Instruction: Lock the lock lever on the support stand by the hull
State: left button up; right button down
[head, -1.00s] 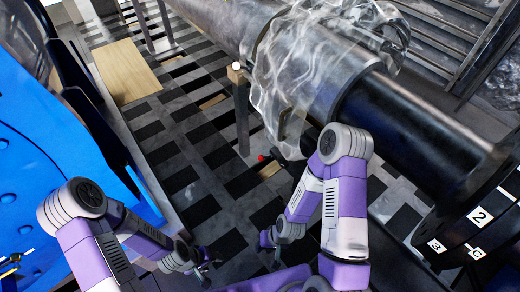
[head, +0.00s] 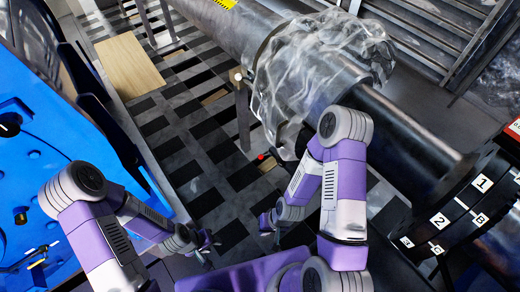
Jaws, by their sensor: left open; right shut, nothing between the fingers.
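A small red knob (head: 262,157) shows at the tip of a short dark lever (head: 277,153), below the long cylinder. A slim upright post (head: 242,115) of a support stand rises beside the cylinder, with a pale ball (head: 237,76) at its top. I cannot tell for sure which part is the lock lever. My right gripper (head: 267,222) is low in the middle, below the red knob in the picture and apart from it; it is shut and empty. My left gripper (head: 211,243) is to its lower left, open and empty. Both are small in view.
A big dark cylinder (head: 405,130) with a crumpled clear wrap (head: 310,75) fills the right. A numbered black ring (head: 462,212) stands at lower right. A blue panel (head: 60,160) is at left. The chequered floor (head: 190,150) between is mostly open; a wooden board (head: 128,62) lies beyond.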

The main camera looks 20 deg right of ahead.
aim_at(261, 157)
jog(key=u, duration=0.45)
jog(key=i, duration=0.85)
jog(key=z, duration=0.45)
